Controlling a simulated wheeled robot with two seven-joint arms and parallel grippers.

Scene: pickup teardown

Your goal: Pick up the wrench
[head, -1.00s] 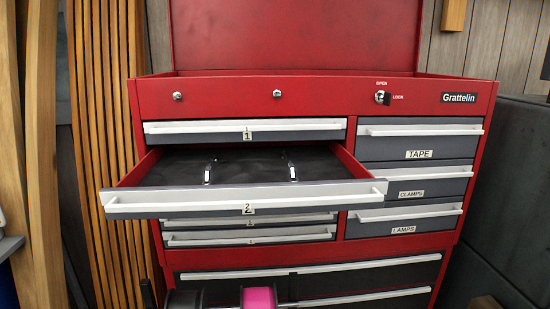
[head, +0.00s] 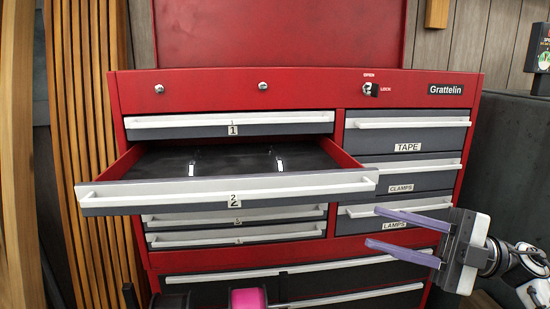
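Drawer 2 (head: 230,190) of the red tool chest is pulled open. Two small, slim metal tools lie apart on its dark liner. One tool (head: 192,168) is left of the middle and the other (head: 279,163) is to the right; both look like wrenches, but they are too small to tell for sure. My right gripper (head: 372,227) is open and empty, its two purple-grey fingers pointing left. It is to the right of and below the open drawer, in front of the LAMPS drawer (head: 365,212). My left gripper is out of view.
The red tool chest (head: 220,92) has its lid up. Drawer 1 (head: 290,128) is shut just above the open drawer. The TAPE (head: 450,138) and CLAMPS (head: 440,172) drawers are shut. A pink cylindrical object (head: 248,299) shows at the bottom edge. Wooden slats stand at the left.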

